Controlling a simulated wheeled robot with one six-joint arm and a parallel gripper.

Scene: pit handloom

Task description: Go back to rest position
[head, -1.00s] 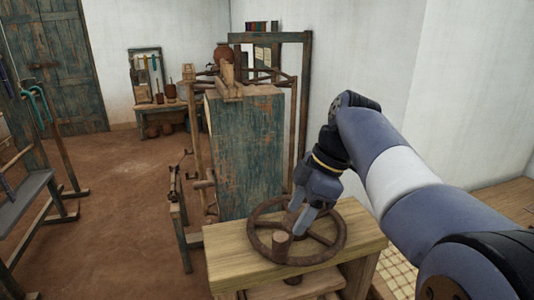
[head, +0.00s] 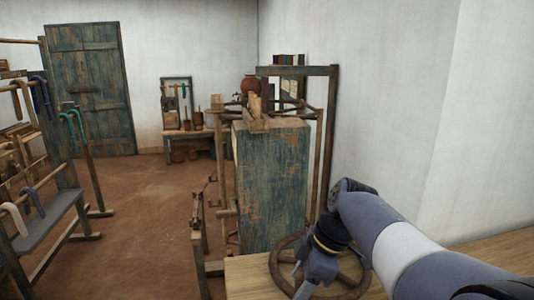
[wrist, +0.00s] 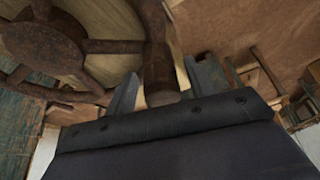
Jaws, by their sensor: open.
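My gripper (head: 298,280) is at the dark spoked wheel (head: 277,262) on the wooden bench, low in the head view. In the wrist view my gripper (wrist: 160,80) has its two grey fingers apart. The wheel's upright round handle (wrist: 158,55) shows between or just beyond the fingers; I cannot tell if they touch it. The wheel (wrist: 48,45) fills the upper left of the wrist view. My arm reaches in from the lower right, bent down at the wrist. The handle is hidden or cut off in the head view.
A worn blue-green wooden panel (head: 270,185) of the loom stands just behind the bench (head: 245,275). A white wall (head: 400,110) is close on the right. A rack with hanging yarn (head: 40,215) stands left. The earth floor (head: 140,215) between is open.

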